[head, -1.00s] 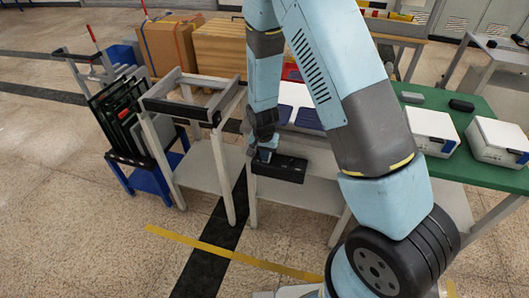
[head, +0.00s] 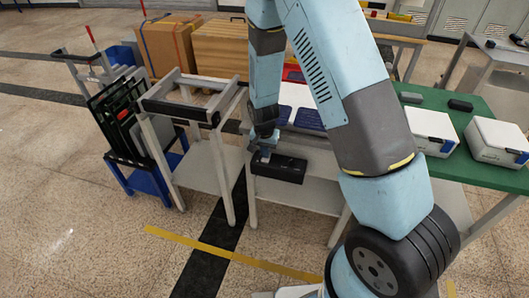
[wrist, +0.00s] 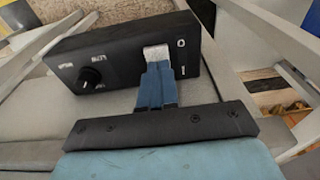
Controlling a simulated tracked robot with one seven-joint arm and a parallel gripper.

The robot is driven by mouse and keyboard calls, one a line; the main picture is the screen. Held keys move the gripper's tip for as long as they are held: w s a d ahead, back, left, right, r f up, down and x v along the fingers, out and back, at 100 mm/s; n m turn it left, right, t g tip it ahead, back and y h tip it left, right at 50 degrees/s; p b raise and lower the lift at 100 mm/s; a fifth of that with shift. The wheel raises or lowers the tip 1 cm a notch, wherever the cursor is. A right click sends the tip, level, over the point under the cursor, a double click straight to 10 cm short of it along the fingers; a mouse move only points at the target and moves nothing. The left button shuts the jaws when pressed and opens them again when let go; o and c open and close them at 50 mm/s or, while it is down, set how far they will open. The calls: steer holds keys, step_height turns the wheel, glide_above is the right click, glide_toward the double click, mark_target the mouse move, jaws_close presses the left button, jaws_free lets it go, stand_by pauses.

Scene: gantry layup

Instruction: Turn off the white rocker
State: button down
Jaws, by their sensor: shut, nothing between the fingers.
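A black control box (head: 283,168) sits on the front edge of the light table in the head view. In the wrist view the box (wrist: 125,48) shows a white rocker (wrist: 156,52) near its right end. White O and I marks are printed beside the rocker, the O farther from my gripper and the I nearer. My gripper (wrist: 157,68) is shut and empty. Its blue fingertips are right at the near end of the rocker and cover part of it; I cannot tell whether they touch. In the head view my gripper (head: 262,154) is at the box's left end.
A black round knob (wrist: 89,79) with white labels is on the same box face. A light frame stand (head: 187,106) is left of the table. White instrument boxes (head: 430,131) stand on the green table at right. Open floor lies in front.

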step_height(320, 180, up, 14)
steer(key=s, duration=0.1)
steer(key=shift+s+a+f, duration=0.2)
steer(key=shift+a+f, duration=0.05)
stand_by(0.6)
step_height(320, 180, up, 11)
glide_above(264, 160)
steer(key=s+d, duration=0.3)
steer(key=d, duration=0.2)
steer(key=s+d+r+n+t+y, duration=0.1)
steer(key=s+d+r, duration=0.2)
steer(key=r, duration=0.2)
steer(key=s+d+r+n+t, duration=0.1)
steer(key=s+d+r, duration=0.2)
steer(key=r, duration=0.1)
steer(key=s+d+r+n+t, duration=0.1)
steer(key=s+d+r, duration=0.3)
steer(key=s, duration=0.4)
steer(key=s+d+r+n+t, duration=0.1)
steer(key=s+d+r, duration=0.2)
steer(key=s+r, duration=0.3)
steer(key=shift+s+d+h, duration=0.3)
steer(key=shift+s+d, duration=0.1)
steer(key=shift+s, duration=0.65)
